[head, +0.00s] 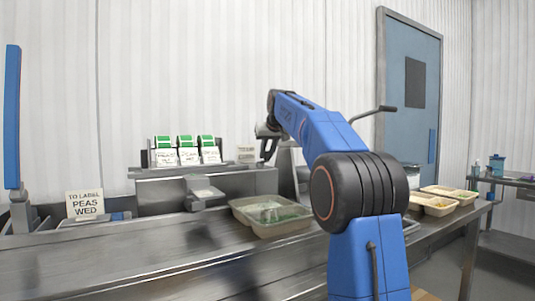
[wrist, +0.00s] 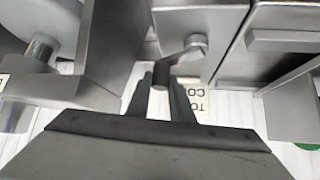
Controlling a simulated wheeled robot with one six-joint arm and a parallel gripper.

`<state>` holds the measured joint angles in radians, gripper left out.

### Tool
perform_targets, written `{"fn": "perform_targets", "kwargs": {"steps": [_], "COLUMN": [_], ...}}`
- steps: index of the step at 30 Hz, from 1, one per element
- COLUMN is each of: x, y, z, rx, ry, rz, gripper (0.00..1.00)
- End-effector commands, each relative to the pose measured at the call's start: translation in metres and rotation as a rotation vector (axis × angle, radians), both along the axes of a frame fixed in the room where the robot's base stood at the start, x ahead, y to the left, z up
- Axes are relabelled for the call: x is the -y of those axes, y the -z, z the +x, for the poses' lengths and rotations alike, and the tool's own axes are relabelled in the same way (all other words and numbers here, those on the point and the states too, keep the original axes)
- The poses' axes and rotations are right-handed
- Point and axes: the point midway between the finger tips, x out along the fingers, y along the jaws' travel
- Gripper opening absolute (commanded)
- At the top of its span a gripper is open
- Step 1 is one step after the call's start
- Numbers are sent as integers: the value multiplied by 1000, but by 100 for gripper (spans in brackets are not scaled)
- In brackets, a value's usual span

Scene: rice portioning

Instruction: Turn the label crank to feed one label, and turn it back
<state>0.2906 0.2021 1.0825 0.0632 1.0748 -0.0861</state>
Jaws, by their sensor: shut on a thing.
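The label crank (wrist: 178,56) shows in the wrist view as a short grey arm running from a round hub (wrist: 196,42) down and left to a dark handle knob (wrist: 161,72). My gripper (wrist: 161,84) is shut on the knob, one dark finger on each side of it. In the head view my gripper (head: 267,152) reaches the right end of the steel label stand (head: 225,183). The crank cannot be made out there behind my arm. Three label rolls with green tops (head: 185,150) stand on the stand, their white printed labels hanging in front.
A sign reading "TO LABEL PEAS WED" (head: 85,204) stands at left. More food trays (head: 449,192) lie right of my arm. The counter's front left is clear.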

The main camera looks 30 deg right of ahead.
Motion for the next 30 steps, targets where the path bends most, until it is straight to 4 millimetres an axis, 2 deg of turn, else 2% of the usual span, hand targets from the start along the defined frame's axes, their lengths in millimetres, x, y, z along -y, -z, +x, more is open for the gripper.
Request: {"fn": "perform_targets", "kwargs": {"steps": [4, 5, 6, 7, 16, 20, 30], "x": [-1, -1, -1, -1, -1, -2, -11], "y": [0, 0, 0, 0, -1, -8, -52], "z": [0, 0, 0, 0, 0, -6, -49], "rx": [1, 1, 2, 1, 1, 2, 4], "ry": [-1, -1, 0, 0, 1, 1, 1], "rz": [0, 0, 0, 0, 0, 0, -1], "gripper": [0, 27, 37, 39, 39, 39, 39]}}
